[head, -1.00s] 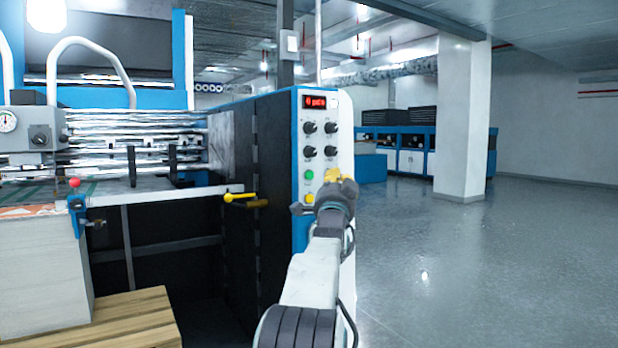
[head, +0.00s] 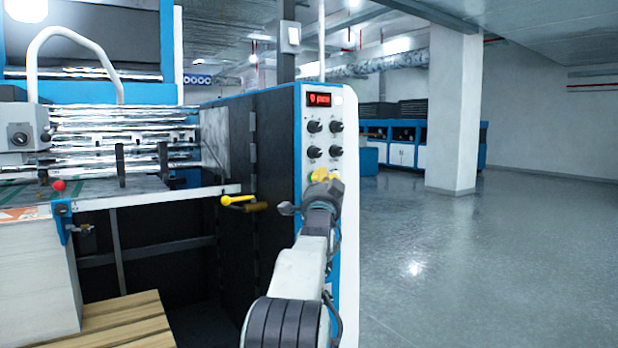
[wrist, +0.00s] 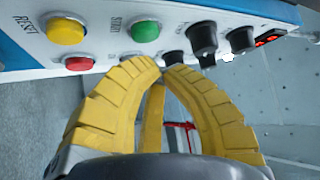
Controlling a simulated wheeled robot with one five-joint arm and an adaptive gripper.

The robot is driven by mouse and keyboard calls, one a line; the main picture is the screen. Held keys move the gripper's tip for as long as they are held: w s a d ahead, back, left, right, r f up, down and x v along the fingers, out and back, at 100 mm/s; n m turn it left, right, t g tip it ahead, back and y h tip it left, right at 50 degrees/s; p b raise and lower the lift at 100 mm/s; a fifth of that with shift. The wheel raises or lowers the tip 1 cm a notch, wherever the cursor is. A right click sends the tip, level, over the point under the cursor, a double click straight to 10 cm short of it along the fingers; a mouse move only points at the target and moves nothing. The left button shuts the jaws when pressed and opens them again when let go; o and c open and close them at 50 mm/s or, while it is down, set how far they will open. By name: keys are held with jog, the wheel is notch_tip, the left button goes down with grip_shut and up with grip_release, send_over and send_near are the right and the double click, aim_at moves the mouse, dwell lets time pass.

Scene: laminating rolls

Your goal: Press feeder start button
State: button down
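The green button (wrist: 145,28), with a label that seems to read START, is on the white control panel (wrist: 195,15) in the wrist view. A yellow button (wrist: 65,30) labelled RESET and a red button (wrist: 78,63) are beside it. My gripper (wrist: 164,66) has yellow fingers bowed together, their tips meeting or nearly so, with nothing between them. In the wrist picture the tips are just below the green button and appear apart from it.
Black knobs (head: 314,126) and a red display (head: 320,99) are above my gripper. A yellow-handled lever (head: 238,200) sticks out left of the panel. A paper stack (head: 35,275) stands on a wooden pallet (head: 120,325) at left. The floor (head: 470,260) at right is clear.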

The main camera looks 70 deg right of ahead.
jog(key=shift+w+d, duration=0.15)
jog(key=shift+w, duration=0.1)
